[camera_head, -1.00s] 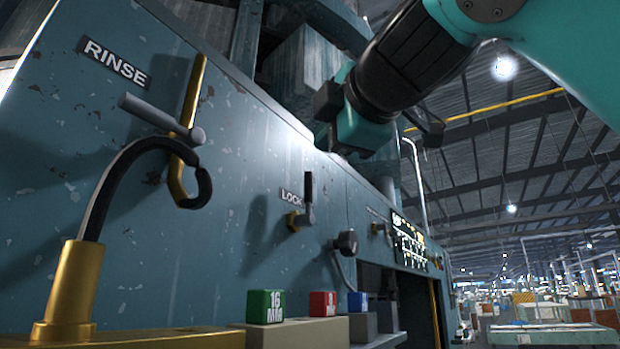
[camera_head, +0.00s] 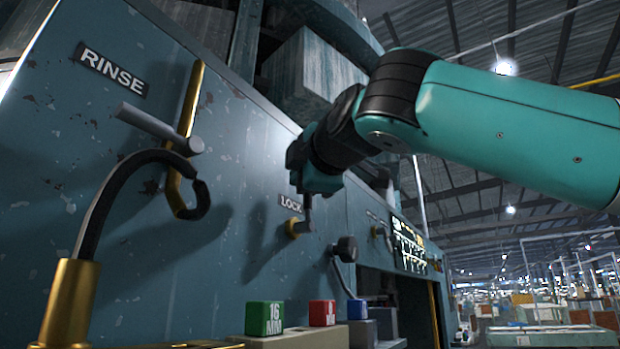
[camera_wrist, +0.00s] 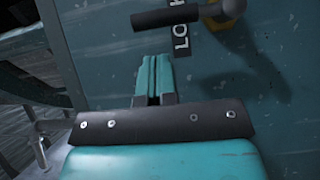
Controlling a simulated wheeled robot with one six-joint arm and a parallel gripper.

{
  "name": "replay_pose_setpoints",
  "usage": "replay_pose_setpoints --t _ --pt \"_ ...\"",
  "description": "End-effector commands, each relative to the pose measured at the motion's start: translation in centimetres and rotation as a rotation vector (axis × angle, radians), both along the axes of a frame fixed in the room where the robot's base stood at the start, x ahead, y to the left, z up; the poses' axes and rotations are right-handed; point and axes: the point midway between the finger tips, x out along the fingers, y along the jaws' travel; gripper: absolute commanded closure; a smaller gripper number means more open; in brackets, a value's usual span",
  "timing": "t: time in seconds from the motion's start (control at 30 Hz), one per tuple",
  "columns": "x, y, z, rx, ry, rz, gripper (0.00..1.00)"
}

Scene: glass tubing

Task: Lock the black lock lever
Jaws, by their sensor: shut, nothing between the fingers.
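The black lock lever (camera_head: 307,216) sits on a brass mount on the blue-grey panel, right of the LOCK label (camera_head: 290,203). My gripper (camera_head: 297,180) is in front of the lever's upper part and hides it. In the wrist view the lever's black handle (camera_wrist: 165,18) lies across the top, with its brass base (camera_wrist: 222,22) at the right end. My gripper's fingers (camera_wrist: 154,62) are shut and empty, pointing at the handle. A small gap shows between the fingertips and the handle in that picture. The LOCK label is partly covered by the handle.
The RINSE lever (camera_head: 160,128) with its brass rod and a curved black hose (camera_head: 120,185) stands out from the panel at left. A black knob (camera_head: 345,248) is below right of the lock. Coloured blocks (camera_head: 264,318) sit on a ledge below. Open room lies to the right.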

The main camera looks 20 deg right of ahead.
Motion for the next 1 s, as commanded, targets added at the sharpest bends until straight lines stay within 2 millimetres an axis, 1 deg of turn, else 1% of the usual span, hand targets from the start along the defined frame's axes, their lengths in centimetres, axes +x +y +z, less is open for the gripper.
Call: replay_pose_setpoints --t 0.03,0.23,0.63,0.67,0.77,0.87,1.0 --pt "0.4 -0.7 0.1 0.000 0.001 -0.006 1.00" --pt "1.5 -1.6 0.1 0.000 0.000 -0.002 1.00" --pt "1.8 -1.8 0.0 0.001 0.000 0.001 1.00" --pt "1.7 -2.4 0.0 0.000 0.000 -0.004 1.00" --pt "1.8 -2.0 0.0 0.003 0.002 -0.001 1.00" --pt "2.2 -2.1 0.2 0.015 0.011 -0.003 1.00" --pt "3.2 -2.5 0.5 0.051 0.038 -0.006 1.00"
